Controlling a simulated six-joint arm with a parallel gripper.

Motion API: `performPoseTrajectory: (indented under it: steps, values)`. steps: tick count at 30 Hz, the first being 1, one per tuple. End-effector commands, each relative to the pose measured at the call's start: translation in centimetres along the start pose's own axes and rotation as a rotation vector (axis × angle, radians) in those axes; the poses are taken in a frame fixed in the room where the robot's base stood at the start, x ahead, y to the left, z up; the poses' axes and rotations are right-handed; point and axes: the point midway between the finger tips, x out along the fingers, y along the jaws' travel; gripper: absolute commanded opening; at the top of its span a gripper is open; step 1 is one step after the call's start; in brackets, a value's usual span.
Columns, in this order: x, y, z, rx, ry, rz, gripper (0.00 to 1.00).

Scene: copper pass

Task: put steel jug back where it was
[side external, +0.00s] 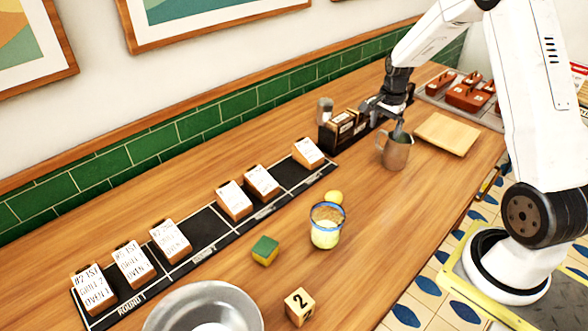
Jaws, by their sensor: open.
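The steel jug (396,152) stands upright on the wooden counter at the right, with its handle on its left side. My gripper (390,122) is at the jug's top, pointing down, with a finger close to the rim. It is open; whether it touches the jug cannot be told from this view. The arm hides part of what lies behind the jug.
A dark box (343,131) and a shaker (325,110) stand left of the jug. A wooden board (447,134) lies to its right. A blue-rimmed glass (326,228), a lemon (334,197), a green sponge (265,250), a numbered block (299,306) and a metal bowl (205,300) are nearer.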

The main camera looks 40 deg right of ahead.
Motion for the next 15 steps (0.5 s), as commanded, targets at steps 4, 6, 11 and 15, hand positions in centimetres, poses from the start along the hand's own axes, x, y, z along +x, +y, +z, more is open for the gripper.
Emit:
performPoseTrajectory:
  steps: [4,6,11,15]
  values:
    - [-2.7,-0.1,-0.1,0.0,0.003,-0.004,1.0]
    - [-3.9,-0.1,-0.1,0.0,0.003,-0.005,1.0]
    - [-6.1,0.0,-0.1,0.001,0.002,-0.003,1.0]
    - [-7.4,0.0,0.0,0.001,0.001,-0.002,1.0]
